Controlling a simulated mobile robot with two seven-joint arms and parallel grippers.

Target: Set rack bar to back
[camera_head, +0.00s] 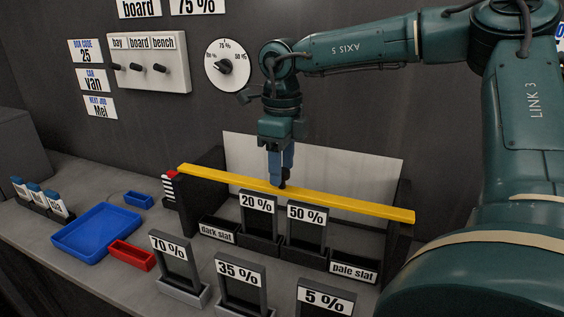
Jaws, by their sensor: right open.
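The yellow rack bar (345,203) runs across the rack, from beside a red-and-white striped post at the left to the rack's right side (398,222). A pale back panel (335,160) stands behind it. My right gripper (281,184) points straight down at the bar's middle-left part. Its fingertips are at the bar; whether they touch or straddle it is hard to tell. The finger gap is too small to make out. Two cards, 20 % (258,203) and 50 % (306,213), stand below the bar in the rack. My left gripper is not in view.
Cards marked 70 % (174,243), 35 % (240,272) and 5 % (326,299) stand in front of the rack. A blue tray (84,247) and red tray (132,254) lie left. A dial (227,65) and switch panel (150,62) are on the wall.

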